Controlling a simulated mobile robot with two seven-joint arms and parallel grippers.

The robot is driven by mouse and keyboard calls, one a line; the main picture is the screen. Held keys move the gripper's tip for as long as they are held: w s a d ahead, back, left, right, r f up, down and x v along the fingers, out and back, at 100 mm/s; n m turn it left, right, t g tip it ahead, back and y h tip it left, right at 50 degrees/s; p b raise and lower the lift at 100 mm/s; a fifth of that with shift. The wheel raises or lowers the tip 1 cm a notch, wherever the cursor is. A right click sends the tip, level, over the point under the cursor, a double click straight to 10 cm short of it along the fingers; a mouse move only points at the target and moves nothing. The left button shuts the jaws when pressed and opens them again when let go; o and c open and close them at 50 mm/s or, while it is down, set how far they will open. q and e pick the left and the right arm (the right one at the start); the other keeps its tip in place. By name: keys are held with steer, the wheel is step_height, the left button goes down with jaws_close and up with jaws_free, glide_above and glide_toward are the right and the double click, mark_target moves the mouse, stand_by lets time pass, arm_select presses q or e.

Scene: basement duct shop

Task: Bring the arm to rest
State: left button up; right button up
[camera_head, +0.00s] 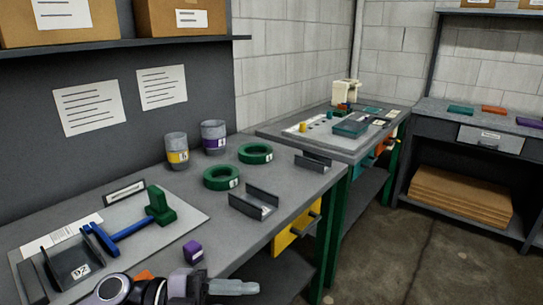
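My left arm comes in at the bottom edge, left of centre, and its gripper (234,287) points right. The pale fingers show side-on, low in front of the bench edge. I cannot tell whether they are open or shut, and nothing shows held between them. My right gripper is not in view. A small purple cube (193,252) sits on the bench just above the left gripper, apart from it. An orange piece (144,275) is partly hidden behind my arm.
The grey bench (290,190) carries a blue-and-green tool (128,229), a dark bracket (75,262), green rings (222,177), two cups (177,150) and a channel piece (253,203). A yellow drawer front (295,230) is below. Further benches stand behind; the floor (400,265) at right is clear.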

arm_select(q)
steer(key=w+a+f+n+t+y+p, duration=0.1)
steer(key=a+f+n+t+y, duration=0.25)
steer(key=n+t, duration=0.55)
steer(key=w+a+f+n+t+y, duration=0.2)
steer(key=a+f+n+t+y, duration=0.15)
steer(key=n+t, duration=0.55)
steer(key=s+a+f+n+g+y, duration=0.3)
steer(key=s+f, duration=0.3)
steer(key=f, duration=0.2)
steer(key=s+a+f+n+g+y+p, duration=0.1)
steer(key=s+a+f+n+g+y, duration=0.3)
steer(key=s+f, duration=0.3)
step_height(320, 180, down, 2)
steer(key=shift+s+a+f+n+g+y, duration=0.3)
steer(key=shift+a+n+y, duration=0.3)
steer(key=shift+a+y, duration=0.15)
